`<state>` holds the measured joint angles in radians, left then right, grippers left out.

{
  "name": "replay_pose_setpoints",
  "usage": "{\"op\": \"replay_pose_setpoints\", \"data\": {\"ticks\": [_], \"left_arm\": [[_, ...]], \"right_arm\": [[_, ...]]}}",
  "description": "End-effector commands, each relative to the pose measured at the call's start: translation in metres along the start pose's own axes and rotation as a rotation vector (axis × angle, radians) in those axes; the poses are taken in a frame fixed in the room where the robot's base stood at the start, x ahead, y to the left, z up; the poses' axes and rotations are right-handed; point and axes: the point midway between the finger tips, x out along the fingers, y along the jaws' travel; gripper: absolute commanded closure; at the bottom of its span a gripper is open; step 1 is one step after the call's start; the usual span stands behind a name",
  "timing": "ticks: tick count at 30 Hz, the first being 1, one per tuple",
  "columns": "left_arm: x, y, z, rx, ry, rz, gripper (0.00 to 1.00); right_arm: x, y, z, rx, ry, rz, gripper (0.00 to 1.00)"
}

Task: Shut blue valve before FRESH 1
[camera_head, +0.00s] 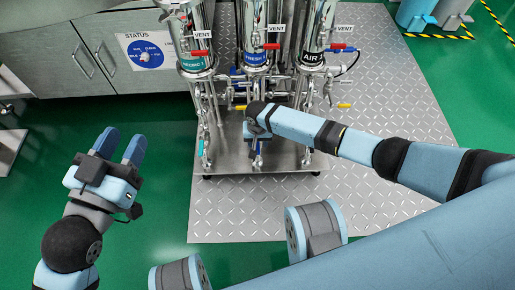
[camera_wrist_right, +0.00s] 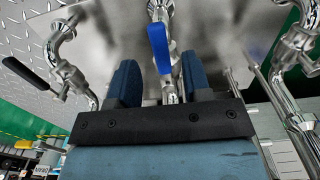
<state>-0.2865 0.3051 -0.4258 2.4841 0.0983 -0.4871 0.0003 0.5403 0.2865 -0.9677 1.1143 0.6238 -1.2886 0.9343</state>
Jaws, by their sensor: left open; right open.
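In the right wrist view a blue valve handle (camera_wrist_right: 159,48) hangs from a steel pipe, upright and slightly tilted. It lies between the two blue fingers of my right gripper (camera_wrist_right: 160,72), which is open; I cannot tell whether either finger touches it. In the head view my right gripper (camera_head: 257,128) is at the lower pipes under the middle cylinder with the blue FRESH label (camera_head: 254,59). The gripper and arm hide most of the valve there. My left gripper (camera_head: 120,146) is open and empty above the green floor at the left.
A teal-labelled cylinder (camera_head: 194,65) and the AIR cylinder (camera_head: 313,58) stand either side, with red vent handles. Pipes with a black lever (camera_wrist_right: 28,75) flank the right gripper. A steel cabinet (camera_head: 60,55) stands at left. The floor at left is clear.

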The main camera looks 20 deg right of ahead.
Motion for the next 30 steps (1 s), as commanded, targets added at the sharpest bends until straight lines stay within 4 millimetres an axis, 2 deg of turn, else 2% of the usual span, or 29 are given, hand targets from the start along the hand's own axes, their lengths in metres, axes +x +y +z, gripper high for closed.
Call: {"op": "replay_pose_setpoints", "data": {"ticks": [1,6,16,17,21,23,30], "left_arm": [[0.001,-0.002,0.004,0.029,0.016,-0.001,0.57],[0.003,-0.006,0.0,0.085,0.047,-0.005,0.57],[0.003,-0.007,-0.003,0.101,0.058,-0.006,0.57],[0.003,-0.007,-0.003,0.101,0.057,-0.006,0.57],[0.003,-0.007,-0.003,0.1,0.057,-0.006,0.57],[0.003,-0.007,-0.003,0.1,0.057,-0.006,0.57],[0.004,-0.007,-0.005,0.096,0.055,-0.004,0.57]], "right_arm": [[0.012,0.0,0.0,0.0,0.0,0.0,0.55],[0.025,0.0,0.0,0.0,0.0,-0.001,0.55],[0.027,0.0,0.0,0.0,0.0,-0.001,0.55],[0.027,0.0,0.0,0.0,0.0,-0.001,0.58],[0.027,0.0,0.0,0.0,0.0,-0.001,0.9],[0.027,0.0,0.0,0.0,0.0,-0.001,1.0],[0.025,0.002,0.001,0.0,0.0,-0.001,1.0]]}}
